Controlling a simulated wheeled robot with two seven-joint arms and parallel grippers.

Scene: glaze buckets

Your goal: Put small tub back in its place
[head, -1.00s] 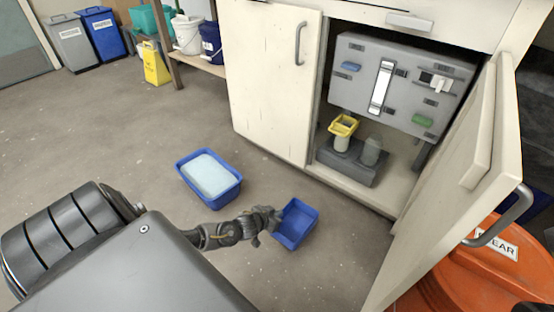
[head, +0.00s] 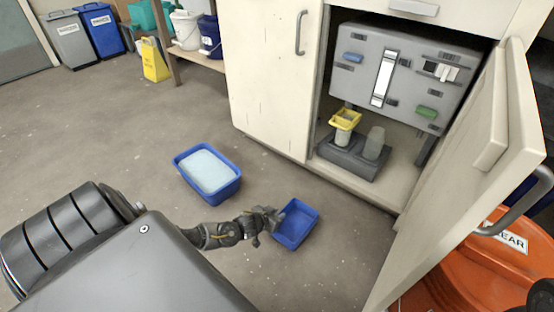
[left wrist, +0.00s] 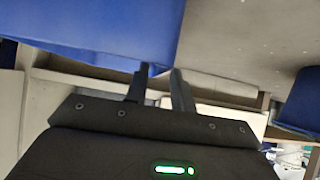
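The small tub (head: 297,224), blue and open-topped, stands on the floor in front of the open cabinet, and its inside looks empty. My left gripper (head: 275,218) is at its left rim in the head view. In the left wrist view a blue tub wall (left wrist: 110,25) fills the upper left. The two dark fingertips (left wrist: 160,80) are apart with a gap between them, right by the wall's lower edge. I cannot tell whether they touch it. A larger blue tub (head: 208,173) with pale bluish contents stands to the left. My right gripper is not in view.
The open cabinet holds a grey panel box (head: 405,75) and a grey base (head: 350,160) bearing a yellow-topped container (head: 345,122) and a clear cup (head: 375,142). The open door (head: 465,190) stands at right, beside an orange drum (head: 470,270). Floor between the tubs is clear.

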